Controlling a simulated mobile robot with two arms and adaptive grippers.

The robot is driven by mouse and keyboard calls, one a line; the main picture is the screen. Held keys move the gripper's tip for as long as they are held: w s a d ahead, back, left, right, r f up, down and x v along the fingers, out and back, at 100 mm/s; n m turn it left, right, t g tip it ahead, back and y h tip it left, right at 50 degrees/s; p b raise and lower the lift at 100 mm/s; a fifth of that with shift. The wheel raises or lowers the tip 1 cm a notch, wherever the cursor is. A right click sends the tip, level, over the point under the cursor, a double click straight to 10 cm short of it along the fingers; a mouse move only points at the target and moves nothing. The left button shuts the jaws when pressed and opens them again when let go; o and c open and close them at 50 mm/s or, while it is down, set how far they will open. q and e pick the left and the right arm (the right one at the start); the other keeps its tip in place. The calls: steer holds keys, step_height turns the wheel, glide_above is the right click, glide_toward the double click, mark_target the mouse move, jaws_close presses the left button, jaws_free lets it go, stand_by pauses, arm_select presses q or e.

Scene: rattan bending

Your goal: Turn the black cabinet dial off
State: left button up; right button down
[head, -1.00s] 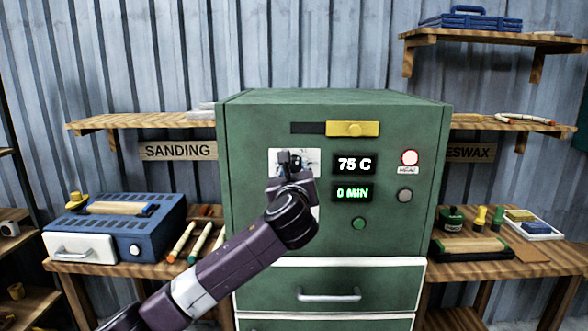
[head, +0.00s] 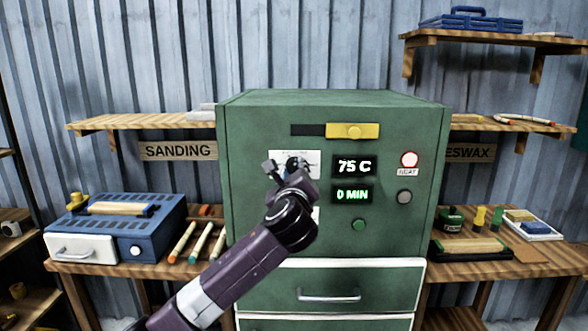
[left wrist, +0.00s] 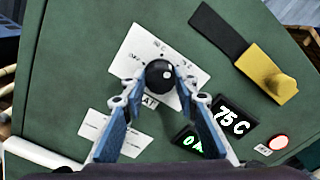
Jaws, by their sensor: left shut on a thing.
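The black dial (left wrist: 159,74) is a round knob on a white label plate (left wrist: 130,50) on the green cabinet (head: 400,240). In the left wrist view it sits between the two blue fingers of my left gripper (left wrist: 158,84), which is shut on it. In the head view my left gripper (head: 287,168) is at the label plate, left of the displays, and mostly hides the dial. The displays read 75 C (head: 354,166) and 0 MIN (head: 353,194). Small print on the plate is too blurred to read fully. My right gripper is not in view.
A yellow slider (head: 353,131) on a black strip is above the dial. A blue sanding box (head: 120,228) stands on the left bench.

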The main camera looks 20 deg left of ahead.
arm_select(q)
steer(key=n, duration=0.4)
steer(key=shift+f+n, duration=0.15)
steer(key=shift+n, duration=0.25)
steer(key=n, duration=0.5)
steer(key=shift+f, duration=0.1)
steer(key=n, duration=0.9)
steer(key=shift+f+n, duration=0.1)
steer(key=shift+n, duration=0.2)
steer(key=o, duration=1.2)
steer(key=shift+c, duration=0.2)
steer(key=shift+s, duration=0.1)
steer(key=v, duration=1.2)
